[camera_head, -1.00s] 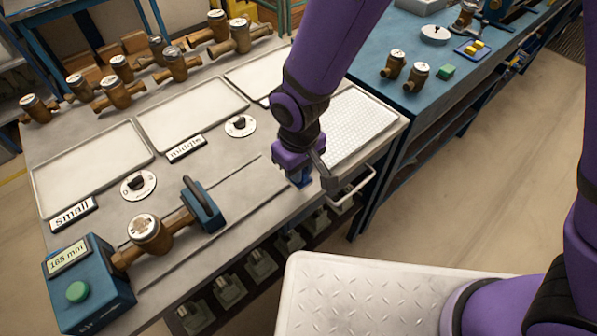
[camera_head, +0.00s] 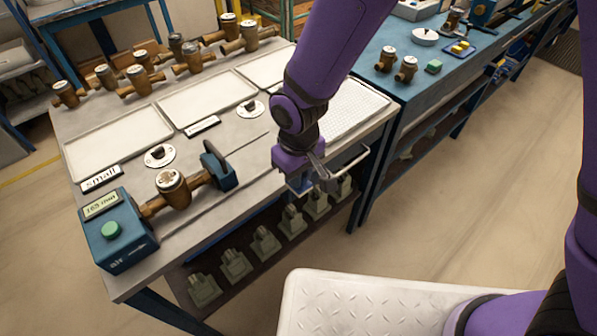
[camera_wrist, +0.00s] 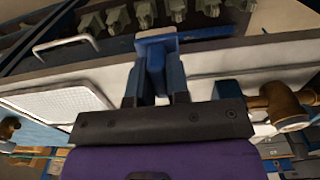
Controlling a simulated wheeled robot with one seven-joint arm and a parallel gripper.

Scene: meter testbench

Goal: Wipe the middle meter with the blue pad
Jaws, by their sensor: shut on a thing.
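My gripper (camera_head: 306,184) hangs at the front edge of the grey bench, beside the metal handle. It is shut on the blue pad (camera_head: 297,181), which shows small and partly hidden by the jaw. In the wrist view the blue pad (camera_wrist: 156,36) sticks out beyond my gripper (camera_wrist: 156,75). Several brass meters stand in a row at the back of the bench, one near the row's middle (camera_head: 139,80). Another brass meter (camera_head: 172,187) lies clamped in the blue test fixture (camera_head: 118,232). I cannot tell which is the middle meter. The pad touches no meter.
Flat white trays (camera_head: 208,101) and round dials (camera_head: 160,156) lie on the bench (camera_head: 250,160). The metal handle (camera_head: 352,160) juts from its front. A blue bench (camera_head: 430,95) with two small meters stands at right. Open floor (camera_head: 470,200) lies in front.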

